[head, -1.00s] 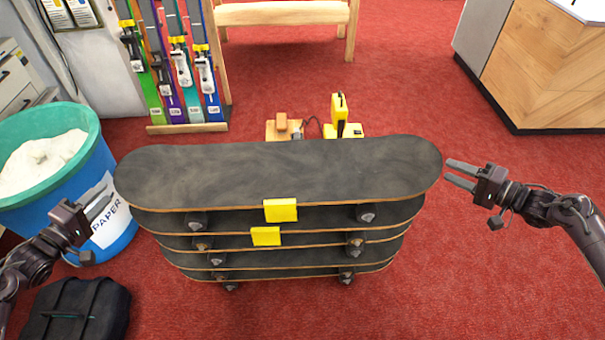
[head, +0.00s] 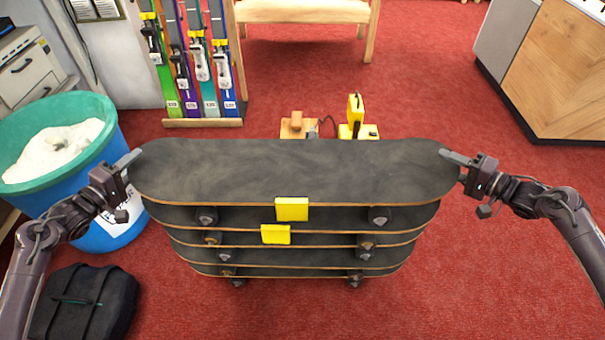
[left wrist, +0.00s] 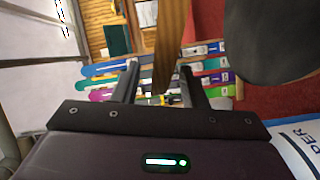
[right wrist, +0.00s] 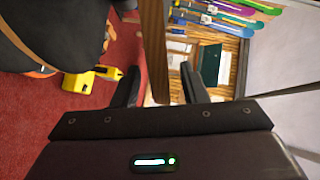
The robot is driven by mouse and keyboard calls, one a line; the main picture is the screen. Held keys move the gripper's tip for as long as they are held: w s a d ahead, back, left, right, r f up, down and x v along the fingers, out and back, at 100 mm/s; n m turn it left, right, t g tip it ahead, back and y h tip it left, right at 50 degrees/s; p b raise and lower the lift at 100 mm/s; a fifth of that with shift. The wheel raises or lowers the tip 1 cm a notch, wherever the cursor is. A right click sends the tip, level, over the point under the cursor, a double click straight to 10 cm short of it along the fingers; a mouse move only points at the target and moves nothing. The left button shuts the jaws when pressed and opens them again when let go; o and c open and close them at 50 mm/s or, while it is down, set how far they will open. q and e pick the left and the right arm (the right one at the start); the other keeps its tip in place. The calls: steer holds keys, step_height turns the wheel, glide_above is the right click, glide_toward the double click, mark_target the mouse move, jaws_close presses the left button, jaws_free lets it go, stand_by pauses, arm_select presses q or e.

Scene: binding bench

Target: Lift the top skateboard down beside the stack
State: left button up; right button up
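The top skateboard (head: 300,168) lies level, dark deck up, on a stack of similar skateboards (head: 320,258). A yellow tag (head: 292,209) hangs at its near edge. My left gripper (head: 130,160) is at its left end and my right gripper (head: 450,157) at its right end. In the left wrist view, the board's wooden edge (left wrist: 168,50) stands between the spread fingers (left wrist: 158,80), with gaps. The right wrist view shows its edge (right wrist: 153,50) between spread fingers (right wrist: 158,80) too. Both grippers are open. The lower fingers are mostly hidden in the head view.
A second yellow tag (head: 276,235) is on a lower board. A blue bin with a green rim (head: 100,105) stands left, a black bag (head: 82,303) in front of it. Yellow tools (head: 358,130) and a ski rack (head: 205,122) are behind. Red floor (head: 480,270) is clear at right front.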

arm_select(q)
steer(key=shift+w+d, duration=0.25)
steer(key=shift+w, duration=0.3)
arm_select(e)
steer(key=shift+w+a+f, duration=0.1)
steer(key=shift+w+a, duration=0.3)
steer(key=shift+w, duration=0.05)
arm_select(q)
jaws_close()
arm_select(e)
jaws_close()
arm_select(q)
steer(key=shift+f, duration=0.1)
steer(key=shift+r, duration=0.35)
arm_select(e)
steer(key=shift+r, duration=0.3)
